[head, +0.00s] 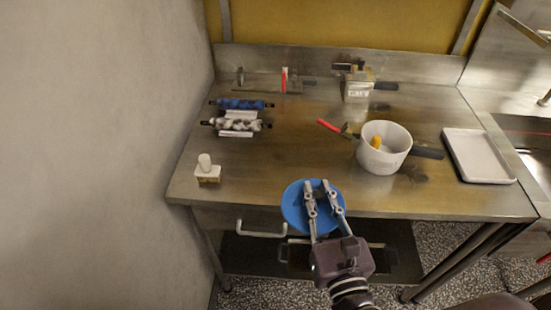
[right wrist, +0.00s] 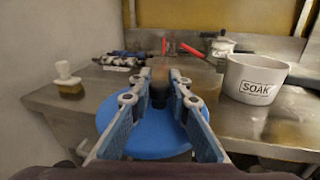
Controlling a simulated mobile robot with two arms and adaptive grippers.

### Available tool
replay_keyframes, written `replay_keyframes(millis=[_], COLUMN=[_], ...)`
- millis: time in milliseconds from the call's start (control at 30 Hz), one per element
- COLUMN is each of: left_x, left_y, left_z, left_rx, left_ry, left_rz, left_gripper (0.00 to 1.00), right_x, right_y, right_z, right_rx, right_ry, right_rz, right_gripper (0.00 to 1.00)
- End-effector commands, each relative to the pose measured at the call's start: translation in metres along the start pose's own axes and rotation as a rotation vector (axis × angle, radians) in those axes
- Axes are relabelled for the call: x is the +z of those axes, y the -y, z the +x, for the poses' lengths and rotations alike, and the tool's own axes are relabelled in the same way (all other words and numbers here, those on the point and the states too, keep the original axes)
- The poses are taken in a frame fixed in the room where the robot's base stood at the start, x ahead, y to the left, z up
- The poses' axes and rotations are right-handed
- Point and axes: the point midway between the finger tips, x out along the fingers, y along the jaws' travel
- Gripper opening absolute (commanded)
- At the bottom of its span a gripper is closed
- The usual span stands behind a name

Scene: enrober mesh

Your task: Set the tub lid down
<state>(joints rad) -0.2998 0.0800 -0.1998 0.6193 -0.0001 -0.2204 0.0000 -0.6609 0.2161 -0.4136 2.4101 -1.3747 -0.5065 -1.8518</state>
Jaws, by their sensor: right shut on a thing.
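The tub lid (head: 293,207) is a round blue disc in front of the table's front edge, seen from above in the head view. My right gripper (head: 318,185) is shut on it. In the right wrist view the fingers close around a dark knob on the lid (right wrist: 160,142). The lid's far edge overlaps the table edge in the picture; its height above the top is hard to tell. The white tub (head: 398,157) stands open on the table to the right, with a yellow-ended thing inside. It reads "SOAK" in the right wrist view (right wrist: 253,80). My left gripper is not seen.
The steel table (head: 270,180) has clear room left of the tub. Two rollers (head: 240,104) lie at the back left. A red-handled tool (head: 328,125) lies beside the tub; a white tray (head: 478,157) is far right.

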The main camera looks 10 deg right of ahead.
Motion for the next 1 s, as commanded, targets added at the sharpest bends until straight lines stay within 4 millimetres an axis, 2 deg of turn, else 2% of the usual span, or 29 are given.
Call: replay_keyframes(millis=[133,300,600,700,867,1000], left_x=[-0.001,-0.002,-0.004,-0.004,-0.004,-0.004], left_y=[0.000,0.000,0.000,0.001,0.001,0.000], left_z=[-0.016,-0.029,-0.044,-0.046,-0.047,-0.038], left_rx=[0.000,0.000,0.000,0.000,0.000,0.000], left_ry=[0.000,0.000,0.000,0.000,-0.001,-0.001], left_rz=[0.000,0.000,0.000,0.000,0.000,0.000], left_gripper=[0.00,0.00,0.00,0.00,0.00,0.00], right_x=[0.008,0.007,0.006,0.004,0.003,-0.017], right_y=[0.000,0.000,0.000,0.000,0.000,0.001], right_z=[0.026,0.066,0.141,0.160,0.174,0.175], right_rx=[-0.001,-0.001,-0.001,-0.001,0.000,-0.002], right_ry=[0.007,0.006,0.005,0.003,0.002,-0.002], right_rz=[-0.001,-0.001,-0.001,0.001,0.000,0.002], right_gripper=[0.00,0.00,0.00,0.00,0.00,0.00])
